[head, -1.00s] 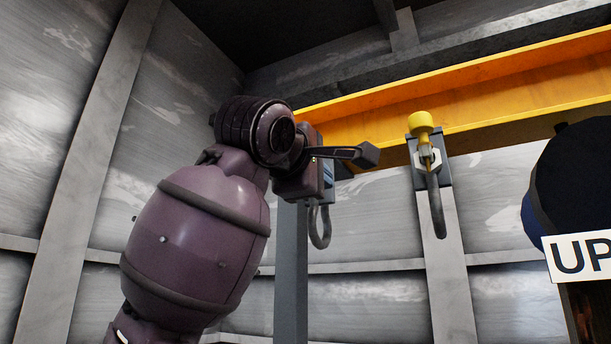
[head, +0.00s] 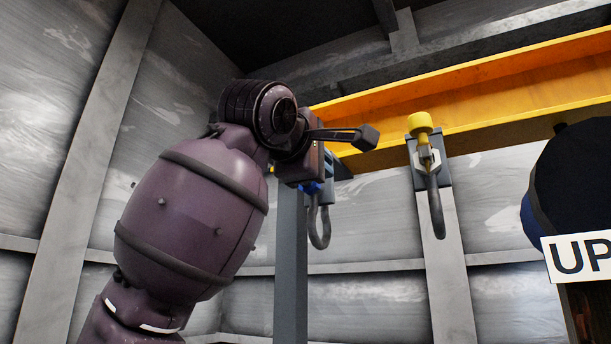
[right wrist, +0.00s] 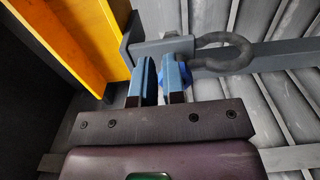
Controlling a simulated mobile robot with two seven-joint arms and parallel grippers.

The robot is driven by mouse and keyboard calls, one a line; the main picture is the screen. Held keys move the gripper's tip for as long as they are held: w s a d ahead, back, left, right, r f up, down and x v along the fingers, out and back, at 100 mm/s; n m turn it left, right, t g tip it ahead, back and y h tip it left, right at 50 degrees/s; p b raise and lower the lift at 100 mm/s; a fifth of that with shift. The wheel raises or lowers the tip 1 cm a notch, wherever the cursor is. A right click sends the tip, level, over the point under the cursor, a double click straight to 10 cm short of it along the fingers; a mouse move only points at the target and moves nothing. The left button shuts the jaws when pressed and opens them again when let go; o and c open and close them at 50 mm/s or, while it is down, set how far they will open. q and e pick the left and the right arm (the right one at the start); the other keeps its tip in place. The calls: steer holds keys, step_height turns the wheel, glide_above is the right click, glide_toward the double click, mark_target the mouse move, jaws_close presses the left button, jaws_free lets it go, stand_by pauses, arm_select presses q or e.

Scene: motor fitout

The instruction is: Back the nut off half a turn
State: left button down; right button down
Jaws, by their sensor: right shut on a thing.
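A blue nut (right wrist: 188,73) sits near the base of a grey hook (right wrist: 232,58) on a grey post. My right gripper (right wrist: 160,80) has its blue-faced fingers shut on the nut, which is mostly hidden by them. In the head view, the purple arm reaches up from the lower left, and its gripper (head: 308,178) is at the top of the post. A bit of blue (head: 312,188) shows there, just above the hook (head: 319,225). My left gripper is not in view.
An orange beam (head: 470,105) runs just behind and above the gripper. A dark round body and a sign reading "UP" (head: 578,257) stand at far right.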

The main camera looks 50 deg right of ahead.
steer(key=shift+w+d+r, duration=0.15)
stand_by(0.5)
steer(key=shift+r, duration=0.2)
steer(key=v, duration=0.5)
steer(key=shift+s+f, duration=0.15)
steer(key=shift+s, duration=0.25)
stand_by(0.3)
